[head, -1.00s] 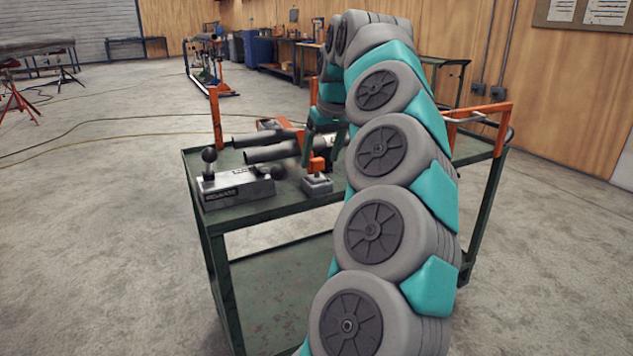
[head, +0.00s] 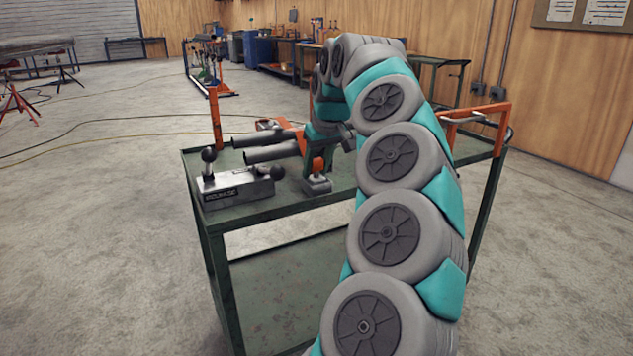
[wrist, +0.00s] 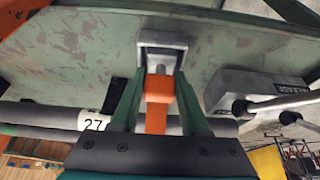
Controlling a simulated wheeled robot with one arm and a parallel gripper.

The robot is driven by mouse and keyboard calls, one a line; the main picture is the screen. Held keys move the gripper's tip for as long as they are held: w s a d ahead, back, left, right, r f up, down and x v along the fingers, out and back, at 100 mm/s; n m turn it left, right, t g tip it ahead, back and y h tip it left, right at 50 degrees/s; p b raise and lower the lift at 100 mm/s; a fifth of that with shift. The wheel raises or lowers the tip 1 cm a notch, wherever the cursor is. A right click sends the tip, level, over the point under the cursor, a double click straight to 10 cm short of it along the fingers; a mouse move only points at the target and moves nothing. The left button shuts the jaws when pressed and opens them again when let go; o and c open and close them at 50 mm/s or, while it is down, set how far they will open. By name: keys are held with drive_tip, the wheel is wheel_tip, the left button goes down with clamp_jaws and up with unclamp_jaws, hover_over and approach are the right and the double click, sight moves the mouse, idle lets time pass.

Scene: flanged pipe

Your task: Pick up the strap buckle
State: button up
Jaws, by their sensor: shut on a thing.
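The strap buckle is a small grey metal block (head: 316,185) with an orange upper part (head: 318,164), near the front middle of the cart top. In the wrist view its grey block (wrist: 163,52) lies just beyond the fingertips and the orange part (wrist: 159,88) runs back between the fingers. My gripper (head: 319,160) comes down on it from above. In the wrist view the two green fingers of my gripper (wrist: 160,78) stand on either side of it, shut on it. The block appears at cart-top level; whether it touches the surface I cannot tell.
A grey box with a black ball knob (head: 236,188) stands left of the buckle on the green cart (head: 270,209). Grey pipes (head: 270,153) lie close behind and left. Orange posts (head: 215,118) rise at the cart's ends. The front right of the cart top is clear.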

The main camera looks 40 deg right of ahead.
clamp_jaws()
drive_tip(key=shift+r, duration=0.2)
